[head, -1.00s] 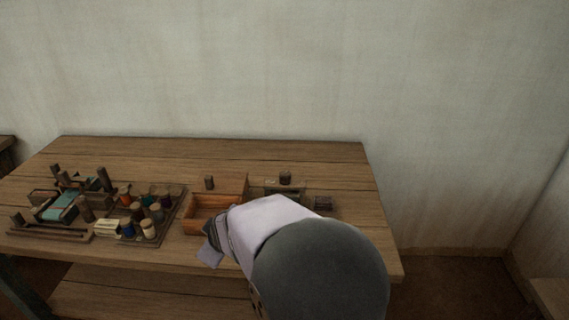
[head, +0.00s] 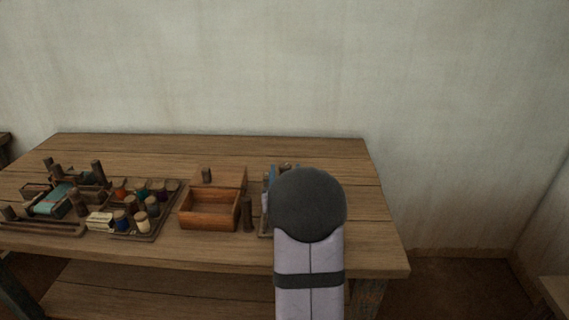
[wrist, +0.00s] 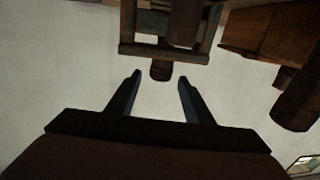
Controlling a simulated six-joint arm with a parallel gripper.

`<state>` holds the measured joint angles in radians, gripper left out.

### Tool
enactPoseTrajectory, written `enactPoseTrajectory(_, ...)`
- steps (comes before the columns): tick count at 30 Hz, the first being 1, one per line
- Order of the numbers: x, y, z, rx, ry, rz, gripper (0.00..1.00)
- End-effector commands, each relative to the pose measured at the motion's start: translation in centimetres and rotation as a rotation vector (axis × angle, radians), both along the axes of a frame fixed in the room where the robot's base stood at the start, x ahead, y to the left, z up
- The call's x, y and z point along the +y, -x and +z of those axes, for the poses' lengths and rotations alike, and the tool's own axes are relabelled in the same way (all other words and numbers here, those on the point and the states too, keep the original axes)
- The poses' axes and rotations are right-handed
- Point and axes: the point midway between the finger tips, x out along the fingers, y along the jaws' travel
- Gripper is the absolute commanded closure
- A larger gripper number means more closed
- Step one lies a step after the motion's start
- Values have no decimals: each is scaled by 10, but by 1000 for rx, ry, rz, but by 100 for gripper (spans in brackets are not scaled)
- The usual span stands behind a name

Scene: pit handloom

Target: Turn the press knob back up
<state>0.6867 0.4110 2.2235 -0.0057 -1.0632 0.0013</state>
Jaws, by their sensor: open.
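The press, a small dark wooden frame (wrist: 203,48), fills the top middle of the wrist view. Its dark round knob (wrist: 160,71) sticks out from the crossbar, ahead of the gap between my fingers. My gripper (wrist: 158,82) is open and empty, one finger to each side of the knob's line. The fingertips seem just short of the knob, and I see no contact. In the head view only a bit of the press (head: 285,167) shows, behind my arm. My gripper is hidden there.
An open wooden box (head: 208,222) stands left of the press, with a dark upright peg (head: 247,214) between them. A tray (head: 172,210) of thread spools and a small loom (head: 54,200) are further left. The table's right end (head: 365,215) is clear.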

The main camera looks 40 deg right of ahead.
Motion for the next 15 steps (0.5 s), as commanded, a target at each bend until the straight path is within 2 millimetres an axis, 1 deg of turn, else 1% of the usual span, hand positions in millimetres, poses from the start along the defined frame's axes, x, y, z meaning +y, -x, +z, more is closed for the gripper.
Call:
enactPoseTrajectory(8, -4, -5, 1, -3, -1, 0, 53)
enactPoseTrajectory(15, -19, -24, 2, -2, -1, 1, 53)
